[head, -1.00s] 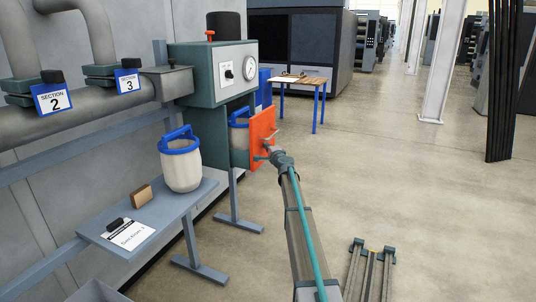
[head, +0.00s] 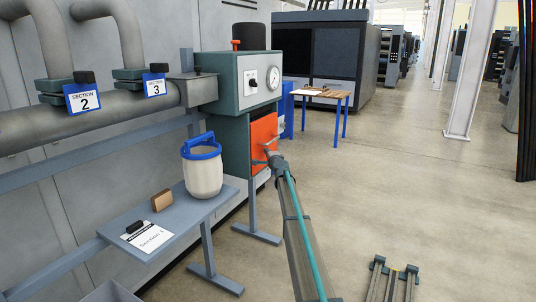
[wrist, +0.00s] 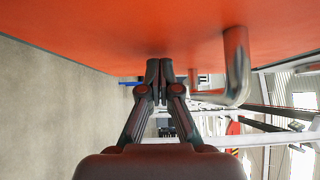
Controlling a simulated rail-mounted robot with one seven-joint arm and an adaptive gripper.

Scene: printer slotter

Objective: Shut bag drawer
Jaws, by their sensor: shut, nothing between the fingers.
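The bag drawer's orange front (head: 264,130) is on the teal cabinet (head: 236,150) below the gauge box. It looks flush with the cabinet, or nearly so; no bag shows behind it. My gripper (head: 268,156) is at the front's lower part, partly hidden by my arm. In the wrist view the orange front (wrist: 120,30) fills the top. My shut, empty fingers (wrist: 160,70) are up against it or very close; I cannot tell contact for certain. The drawer's metal handle (wrist: 237,65) is just right of the fingers, not between them.
A white bag with a blue rim (head: 203,170) stands on the grey side shelf (head: 180,222), with a brown block (head: 161,200) and a Section 1 sign (head: 148,237). A small table (head: 322,95) is behind the cabinet. The floor to the right is open.

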